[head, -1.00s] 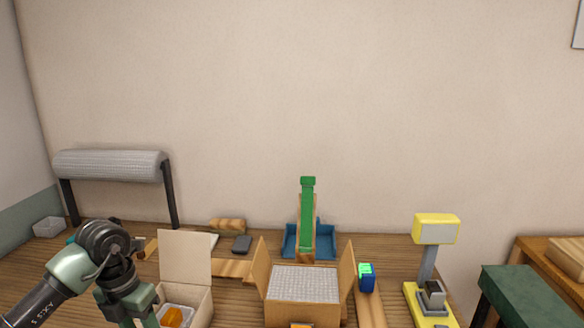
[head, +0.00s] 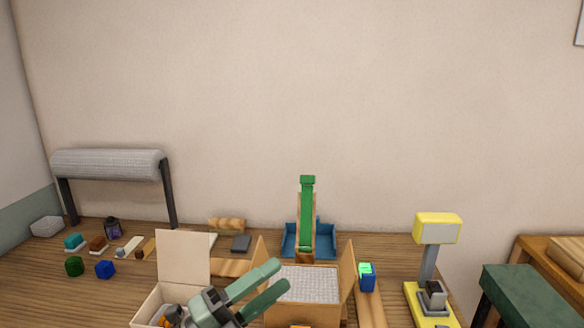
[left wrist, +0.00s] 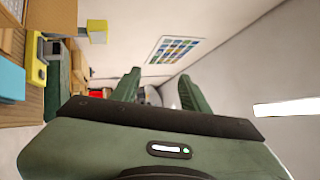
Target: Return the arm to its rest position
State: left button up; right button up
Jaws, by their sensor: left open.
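My left gripper (head: 279,277) is low in the head view, in front of the cardboard box with grey padding (head: 304,282). Its two green fingers point up and to the right, apart, with nothing between them. They overlap part of the box in the picture; I cannot tell whether they touch it. The wrist hides part of the open white carton (head: 184,258) to its left. In the left wrist view, my left gripper (left wrist: 160,85) shows spread fingers with no object held, facing a wall and a poster (left wrist: 175,49). My right gripper is in neither view.
A grey roll on a stand (head: 110,165) is at the back left, with several small items in front. A green ramp (head: 307,210) stands in a blue tray (head: 325,238). A yellow device (head: 437,229) stands at the right. Wooden table (head: 45,285) is bare at the front left.

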pick_arm(q)
jog(key=w+a+f+n+t+y, duration=0.1)
jog(key=a+f+n+t+y, duration=0.25)
jog(key=a+n+y, duration=0.45)
jog(key=w+a+f+n+t+y, duration=0.2)
jog(key=a+n+t+y, duration=0.3)
jog(key=n, duration=0.6)
jog(key=s+a+f+n+g+y, duration=0.4)
jog(key=a+f+n+y, duration=0.15)
jog(key=f, duration=0.45)
jog(key=s+d+f+n+g, duration=0.1)
jog(key=s+f+n+g, duration=0.1)
jog(key=s+f+g, duration=0.65)
jog(key=s+d+f+n+g, duration=0.15)
jog(key=s+f+g, duration=0.25)
jog(key=s+f, duration=0.85)
jog(key=s+f+g, duration=0.1)
jog(key=s+f, duration=0.1)
jog(key=f, duration=0.9)
jog(key=s+f+g, duration=0.1)
jog(key=s+f, duration=0.2)
jog(key=f, duration=0.8)
jog(key=s+a+f, duration=0.2)
jog(key=s+f, duration=0.6)
jog(key=s+a+f, duration=0.2)
jog(key=s+f, duration=0.6)
jog(key=shift+s+f+g, duration=0.2)
jog(key=shift+f+g, duration=0.1)
jog(key=shift+g, duration=0.1)
